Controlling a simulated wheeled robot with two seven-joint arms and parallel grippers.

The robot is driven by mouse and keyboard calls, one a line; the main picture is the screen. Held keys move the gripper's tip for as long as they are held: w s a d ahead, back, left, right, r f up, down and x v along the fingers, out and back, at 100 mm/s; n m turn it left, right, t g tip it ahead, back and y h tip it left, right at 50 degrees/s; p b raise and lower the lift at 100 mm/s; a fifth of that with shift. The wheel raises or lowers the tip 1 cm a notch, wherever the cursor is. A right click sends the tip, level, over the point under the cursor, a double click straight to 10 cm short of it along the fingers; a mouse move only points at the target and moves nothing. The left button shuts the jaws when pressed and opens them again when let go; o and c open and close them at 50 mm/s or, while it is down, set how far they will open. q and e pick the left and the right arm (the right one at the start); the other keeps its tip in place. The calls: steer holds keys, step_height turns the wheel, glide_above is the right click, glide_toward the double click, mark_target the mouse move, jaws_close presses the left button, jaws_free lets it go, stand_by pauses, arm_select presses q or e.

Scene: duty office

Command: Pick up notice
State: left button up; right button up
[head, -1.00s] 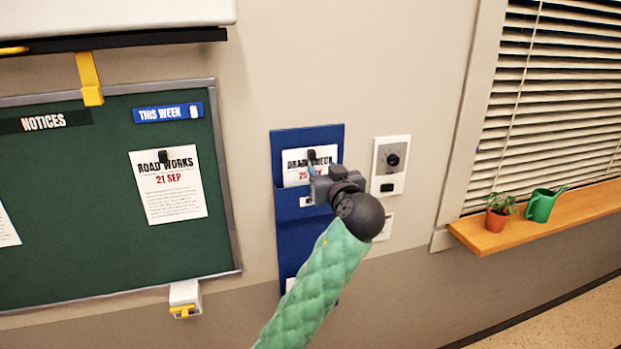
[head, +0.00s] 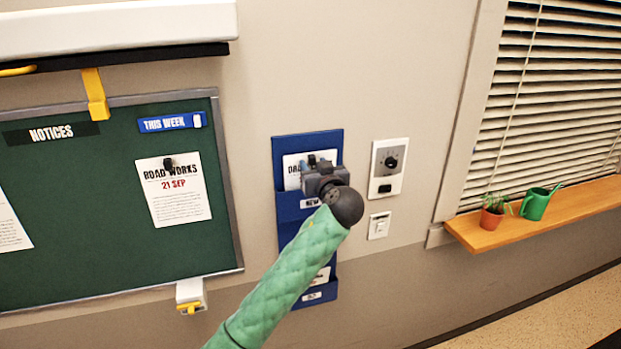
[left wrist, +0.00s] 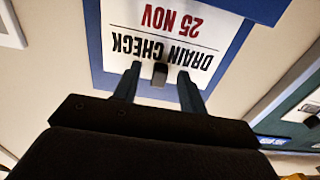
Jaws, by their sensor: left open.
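The notice (head: 292,171) is a white sheet headed "DRAIN CHECK". It sits in the upper pocket of a blue wall rack (head: 287,205). In the left wrist view the notice (left wrist: 205,25) appears upside down with "25 NOV" in red, and a dark clip or tab (left wrist: 160,74) is at its edge. My left gripper (head: 318,166) is open in front of the notice and hides part of it. In the left wrist view its two fingers (left wrist: 158,85) stand on either side of the dark tab. Contact cannot be told. My right gripper is not in view.
A green notice board (head: 100,230) with a "ROAD WORKS" sheet (head: 174,190) hangs left of the rack. A wall dial panel (head: 388,168) and a switch (head: 379,225) are close on the right. A wooden sill (head: 575,213) holds a plant and a green watering can.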

arm_select(q)
steer(key=shift+c, duration=0.4)
jaws_close()
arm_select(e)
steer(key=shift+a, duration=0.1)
